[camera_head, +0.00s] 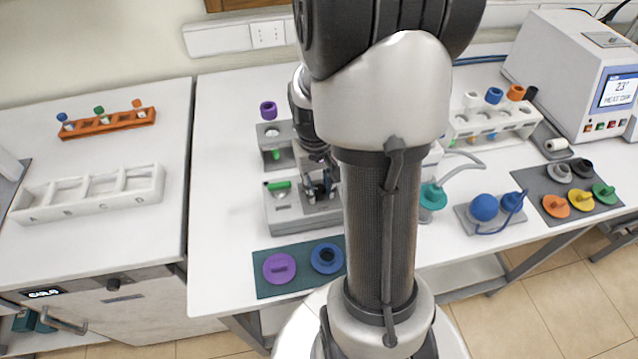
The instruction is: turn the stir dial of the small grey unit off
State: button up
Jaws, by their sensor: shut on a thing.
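The small grey unit (285,217) stands near the front edge of the white table, left of my arm. A green piece (278,185) shows on the left of its top. My gripper (320,190) points down at the right part of the unit's top. Its fingers are shut on the stir dial there. The dial is mostly hidden between the fingers, so its angle cannot be read. My arm covers the ground right of the unit.
A teal mat (262,288) with a purple cap (280,267) and a blue cap (327,258) lies in front of the unit. A purple-topped vial (268,110) stands behind. A white rack (490,125) and a blue-bulbed device (484,207) are at right. The table left of the unit is clear.

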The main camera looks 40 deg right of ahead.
aim_at(316, 190)
dwell(0.4)
jog(key=o, duration=1.1)
jog(key=shift+r, duration=0.1)
jog(key=r, duration=1.2)
jog(key=shift+w+a, duration=0.1)
jog(key=shift+a, duration=0.15)
jog(key=shift+a, duration=0.1)
jog(key=s+a+r+n+t, duration=0.1)
jog(key=s+a+r, duration=0.1)
jog(key=a, duration=0.4)
jog(key=s+a+r+n+t, duration=0.2)
jog(key=s+a, duration=0.2)
jog(key=a, duration=0.3)
jog(key=s+a+r+n+t, duration=0.1)
jog(key=s+a+r+n, duration=0.1)
jog(key=a, duration=0.4)
jog(key=shift+s+a+r+t+y, duration=0.15)
jog(key=shift+s+t, duration=0.05)
jog(key=shift+s, duration=0.2)
jog(key=shift+s+a+r+t+y, duration=0.1)
jog(key=shift+s+a+t+y, duration=0.1)
jog(key=shift+s, duration=0.2)
